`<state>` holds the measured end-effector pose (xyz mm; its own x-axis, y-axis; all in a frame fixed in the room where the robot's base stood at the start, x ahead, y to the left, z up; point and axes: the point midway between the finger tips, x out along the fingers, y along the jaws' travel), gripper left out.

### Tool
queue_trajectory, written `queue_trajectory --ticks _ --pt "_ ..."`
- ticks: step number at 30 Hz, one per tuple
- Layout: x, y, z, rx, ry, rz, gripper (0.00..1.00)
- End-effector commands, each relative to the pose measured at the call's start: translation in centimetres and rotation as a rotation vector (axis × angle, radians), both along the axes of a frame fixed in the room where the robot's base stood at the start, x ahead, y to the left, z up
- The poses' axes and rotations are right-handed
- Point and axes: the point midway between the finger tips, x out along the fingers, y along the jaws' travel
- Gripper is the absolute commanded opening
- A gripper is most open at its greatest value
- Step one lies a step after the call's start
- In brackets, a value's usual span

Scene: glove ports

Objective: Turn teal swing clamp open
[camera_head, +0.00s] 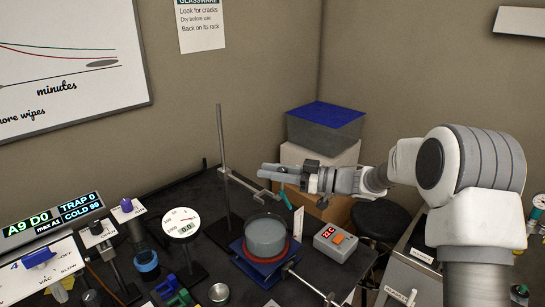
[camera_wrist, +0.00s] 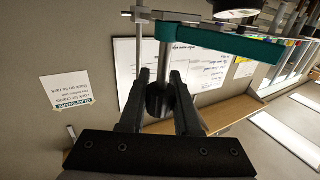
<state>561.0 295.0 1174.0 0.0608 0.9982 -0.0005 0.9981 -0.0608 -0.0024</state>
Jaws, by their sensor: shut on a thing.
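The teal swing clamp (camera_head: 283,191) shows in the head view as a small teal piece under the end of my gripper (camera_head: 268,172), beside the upright stand rod. In the wrist view the teal clamp arm (camera_wrist: 220,42) runs across the top to the right, with a grey metal stem at its left end. My gripper (camera_wrist: 160,82) is shut on the clamp's dark round knob (camera_wrist: 158,101), which sits between the two fingers below that stem. The fingers hide the knob's sides, and the exact contact is not clear.
The stand rod (camera_head: 222,140) rises left of my gripper. Below are a grey pot (camera_head: 265,236) on a blue stand and a grey box with a red display (camera_head: 335,242). A blue-lidded bin (camera_head: 325,125) stands behind. Gauges and valves crowd the bench at left.

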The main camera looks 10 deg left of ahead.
Motion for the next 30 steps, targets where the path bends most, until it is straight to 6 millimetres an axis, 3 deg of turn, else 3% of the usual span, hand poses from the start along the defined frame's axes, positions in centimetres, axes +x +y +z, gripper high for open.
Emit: queue_trajectory --ticks 15,30 --pt "-0.9 0.0 0.1 0.002 -0.002 0.309 0.00" --pt "-1.1 0.0 0.1 0.003 -0.003 0.355 0.00"
